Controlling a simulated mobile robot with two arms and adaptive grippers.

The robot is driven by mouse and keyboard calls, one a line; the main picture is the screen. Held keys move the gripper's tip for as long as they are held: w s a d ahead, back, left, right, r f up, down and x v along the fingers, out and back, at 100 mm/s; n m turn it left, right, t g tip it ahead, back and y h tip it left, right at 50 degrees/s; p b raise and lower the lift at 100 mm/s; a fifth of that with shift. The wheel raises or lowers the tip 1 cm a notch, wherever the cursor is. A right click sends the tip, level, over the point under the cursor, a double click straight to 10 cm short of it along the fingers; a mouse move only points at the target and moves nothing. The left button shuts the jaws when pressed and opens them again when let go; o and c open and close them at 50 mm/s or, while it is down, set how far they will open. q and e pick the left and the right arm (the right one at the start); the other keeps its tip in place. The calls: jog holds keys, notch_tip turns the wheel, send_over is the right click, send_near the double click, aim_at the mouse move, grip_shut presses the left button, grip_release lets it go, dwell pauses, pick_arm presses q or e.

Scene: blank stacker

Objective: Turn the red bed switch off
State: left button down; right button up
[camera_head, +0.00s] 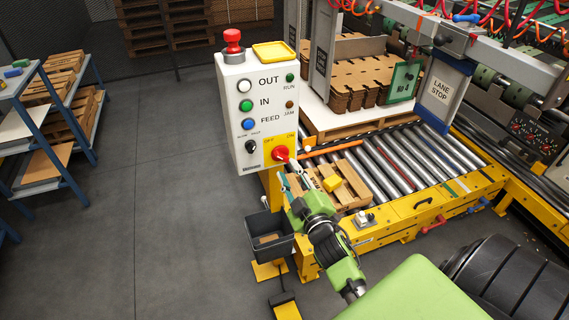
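The red bed switch (281,153) is a round red knob on a yellow plate at the lower right of the pale control box. OFF is printed above it on the left and ON on the right. The way the knob points is too small to read. My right gripper (290,174) is just below and right of the knob, its fingers spread apart. One fingertip is at the knob's lower right edge; I cannot tell whether it touches. My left gripper is out of view.
The control box (239,118) also carries a red mushroom button (233,40) and several coloured buttons. A dark bin (268,236) hangs below the box.

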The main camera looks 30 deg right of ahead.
jog(key=v, duration=0.6)
jog(key=shift+s, duration=0.2)
